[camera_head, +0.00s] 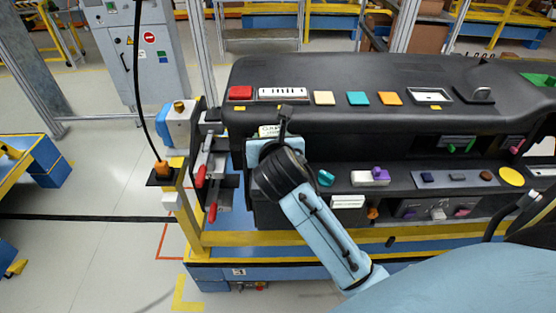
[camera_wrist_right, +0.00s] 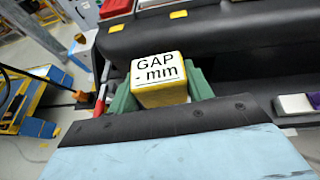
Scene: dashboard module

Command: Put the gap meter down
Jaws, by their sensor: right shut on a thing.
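The gap meter (camera_wrist_right: 158,72) is a small yellow block with a white face reading "GAP - mm". It sits between the green fingers of my right gripper (camera_wrist_right: 162,92), which is shut on it. In the head view only a small pale part of the gap meter (camera_head: 269,131) shows past my right gripper (camera_head: 272,140). They are in front of the left end of the black dashboard module (camera_head: 330,75). I cannot tell whether the meter touches the dashboard. My left gripper is not in view.
The dashboard's upper ledge holds a red block (camera_head: 240,92), coloured tiles (camera_head: 358,98) and a white panel (camera_head: 283,94). Its lower shelf carries several small parts, including a teal knob (camera_head: 326,178). Red-handled clamps (camera_head: 200,175) stand left of it, on the yellow-edged blue stand (camera_head: 260,272).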

